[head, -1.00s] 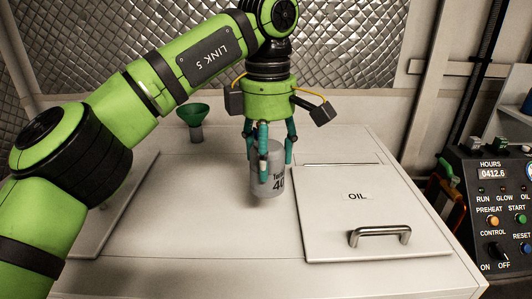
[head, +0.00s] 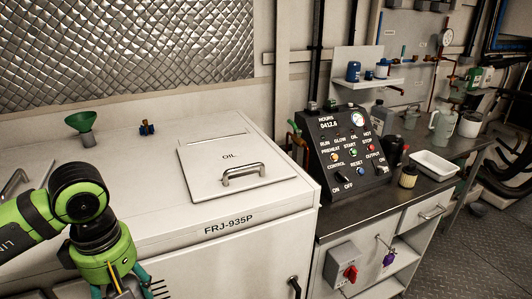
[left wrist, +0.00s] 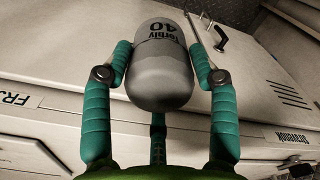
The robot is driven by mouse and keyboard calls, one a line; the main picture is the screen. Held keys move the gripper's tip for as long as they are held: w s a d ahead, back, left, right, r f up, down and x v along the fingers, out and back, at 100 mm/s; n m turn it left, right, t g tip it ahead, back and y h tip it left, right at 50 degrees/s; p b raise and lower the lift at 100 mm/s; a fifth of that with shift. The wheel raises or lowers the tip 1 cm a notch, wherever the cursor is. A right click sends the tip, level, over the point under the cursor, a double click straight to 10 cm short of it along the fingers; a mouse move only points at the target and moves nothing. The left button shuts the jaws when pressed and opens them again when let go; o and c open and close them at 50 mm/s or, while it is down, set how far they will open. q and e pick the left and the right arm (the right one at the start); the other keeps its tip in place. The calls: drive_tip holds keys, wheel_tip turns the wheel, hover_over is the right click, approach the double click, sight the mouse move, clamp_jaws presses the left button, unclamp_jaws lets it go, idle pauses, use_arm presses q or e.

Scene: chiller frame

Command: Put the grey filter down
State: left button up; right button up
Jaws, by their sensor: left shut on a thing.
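The grey filter (left wrist: 160,70), a grey cylinder with a rounded end and dark lettering with "40", sits between the teal fingers of my left gripper (left wrist: 160,85) in the left wrist view. The gripper is shut on it. In the head view my left gripper (head: 122,287) is at the bottom left, in front of the white chiller frame (head: 190,275), partly cut off by the picture's edge. The filter does not show there. My right gripper is not in view.
To the right are a black control panel (head: 345,150) and a bench with a dark jug (head: 391,152), a tan canister (head: 408,176) and a white tray (head: 437,165).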

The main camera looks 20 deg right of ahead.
use_arm(q)
drive_tip(key=s+a+f+m, duration=0.4)
drive_tip(key=s+f, duration=0.1)
drive_tip(key=f, duration=0.5)
drive_tip(key=s+a+f+m, duration=0.5)
drive_tip(key=f, duration=0.5)
drive_tip(key=shift+s+f, duration=0.15)
drive_tip(key=shift+s, duration=0.05)
